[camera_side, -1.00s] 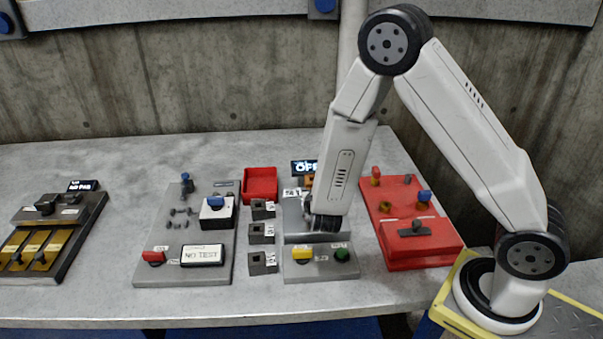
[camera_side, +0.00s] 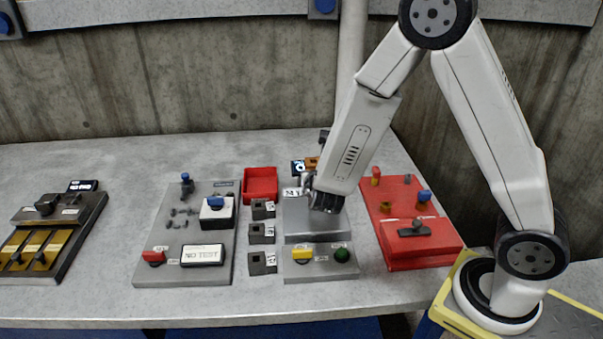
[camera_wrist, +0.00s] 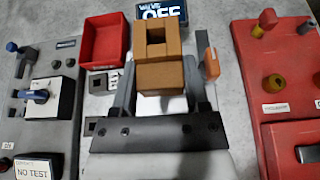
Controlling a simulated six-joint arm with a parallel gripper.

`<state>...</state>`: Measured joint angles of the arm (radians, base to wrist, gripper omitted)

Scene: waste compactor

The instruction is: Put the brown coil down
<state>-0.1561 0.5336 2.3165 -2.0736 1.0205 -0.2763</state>
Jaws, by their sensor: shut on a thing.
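The brown coil, a block with a square hole, shows in the wrist view (camera_wrist: 159,76) between the two grey fingers of my gripper (camera_wrist: 160,88). My gripper is shut on it. In the side view my gripper (camera_side: 312,188) is tilted, over the back part of the grey centre machine (camera_side: 312,265). A small brown patch shows beside the display there, but I cannot tell if it is the coil. The space under the coil is hidden.
A display (camera_wrist: 160,10) reading OFF stands behind the coil. An orange-handled lever (camera_wrist: 211,66) is close on the right. A red tray (camera_side: 260,185) and several grey blocks are left; a red panel (camera_side: 420,250) is right.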

